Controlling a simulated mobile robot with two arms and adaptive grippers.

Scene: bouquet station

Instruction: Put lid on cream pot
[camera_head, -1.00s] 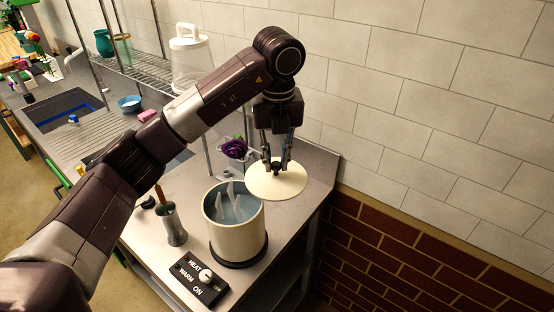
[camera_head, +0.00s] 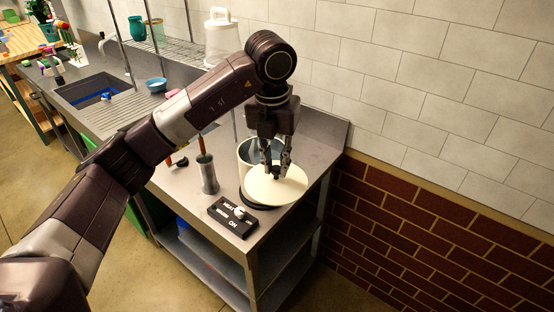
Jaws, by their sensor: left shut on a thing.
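The cream pot (camera_head: 240,154) stands on its dark round base on the metal counter. Its rim and part of its open inside show behind and left of the lid; its front is mostly hidden. My left gripper (camera_head: 276,168) is shut on the dark knob of the cream lid (camera_head: 280,190). The lid is held nearly level and overlaps the pot in the picture, with the pot's opening partly uncovered at the back left. I cannot tell how high the lid is above the rim. My right gripper is not in view.
A heat control box (camera_head: 233,216) sits at the counter's front edge. A metal cup (camera_head: 208,176) with a handled tool stands left of the pot. A tiled wall (camera_head: 430,85) bounds the right. A sink (camera_head: 95,92) and wire shelf (camera_head: 180,46) lie further back.

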